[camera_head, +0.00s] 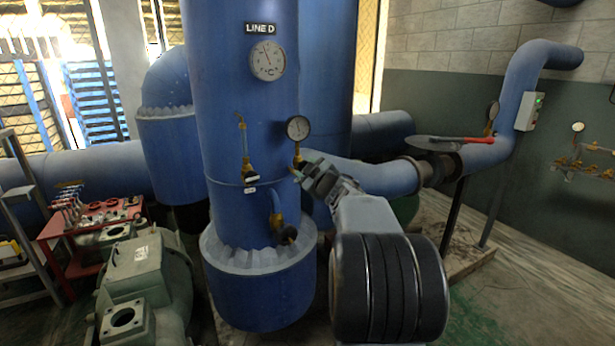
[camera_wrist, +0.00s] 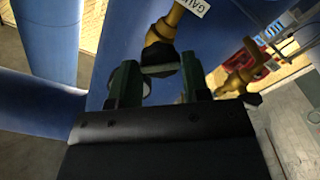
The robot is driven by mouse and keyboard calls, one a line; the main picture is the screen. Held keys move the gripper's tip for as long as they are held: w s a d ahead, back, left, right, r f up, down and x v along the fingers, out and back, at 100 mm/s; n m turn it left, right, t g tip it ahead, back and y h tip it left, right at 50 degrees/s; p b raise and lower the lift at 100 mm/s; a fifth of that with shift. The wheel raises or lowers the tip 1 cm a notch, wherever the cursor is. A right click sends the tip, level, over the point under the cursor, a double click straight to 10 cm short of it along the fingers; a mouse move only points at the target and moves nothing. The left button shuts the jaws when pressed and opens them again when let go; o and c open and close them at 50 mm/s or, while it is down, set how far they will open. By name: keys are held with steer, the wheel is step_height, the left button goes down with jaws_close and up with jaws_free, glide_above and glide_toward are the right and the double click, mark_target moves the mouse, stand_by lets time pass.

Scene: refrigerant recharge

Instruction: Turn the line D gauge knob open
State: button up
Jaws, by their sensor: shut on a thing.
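The large blue vertical vessel (camera_head: 230,110) carries the LINE D sign (camera_head: 260,28). A round pressure gauge (camera_head: 298,128) stands on a brass valve (camera_head: 297,157) on the vessel's right side. My gripper (camera_head: 303,174) is at this valve, just below the gauge, and hides its knob in the head view. In the wrist view the brass gauge valve (camera_wrist: 160,46) has a dark knob (camera_wrist: 160,71) between the fingers of my gripper (camera_wrist: 160,82), which is shut on it. A white tag with partly visible lettering (camera_wrist: 193,5) is beside the valve. The knob's turn angle cannot be told.
A round dial marked °C (camera_head: 268,60) is above the gauge. A brass fitting with a thin tube (camera_head: 248,170) is to the left, and a lower valve (camera_head: 279,222) is below. A blue horizontal pipe (camera_head: 375,177) runs close behind my arm. A red cart (camera_head: 88,222) stands at left.

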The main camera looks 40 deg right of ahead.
steer(key=shift+f+n, duration=0.1)
steer(key=shift+n, duration=0.3)
steer(key=shift+n+b, duration=1.7)
steer(key=shift+n, duration=0.6)
